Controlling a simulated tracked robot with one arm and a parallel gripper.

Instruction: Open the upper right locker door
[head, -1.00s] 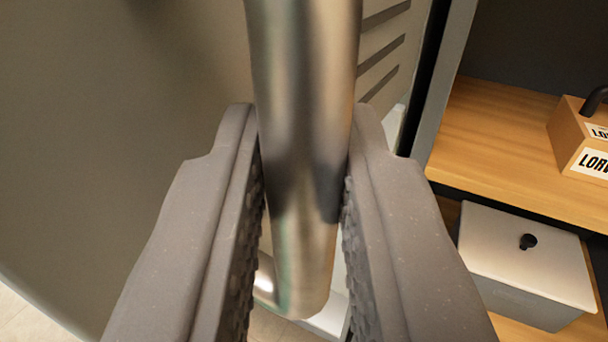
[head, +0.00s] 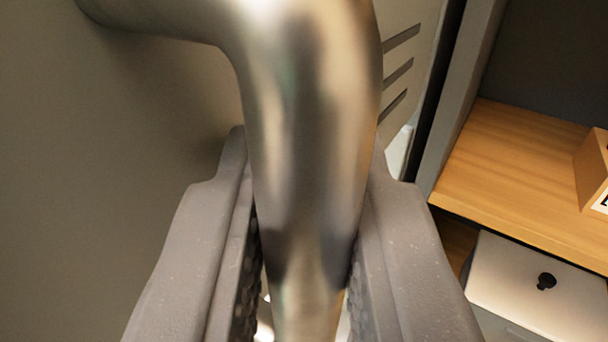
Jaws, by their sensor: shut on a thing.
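A thick brushed-metal handle (head: 305,130) runs down the middle of the head view. Its upper end bends left and meets a grey-beige door panel (head: 80,190), which fills the left side. My gripper (head: 308,235) has one finger on each side of the handle's upright bar and is shut on it, a little below the upper bend. The handle's lower end is out of view.
A light panel with dark slots (head: 405,65) stands behind the handle. To the right are a grey cabinet edge (head: 455,120), a wooden shelf (head: 510,170), part of a wooden box (head: 592,165), and below it a pale lidded box with a black knob (head: 510,275).

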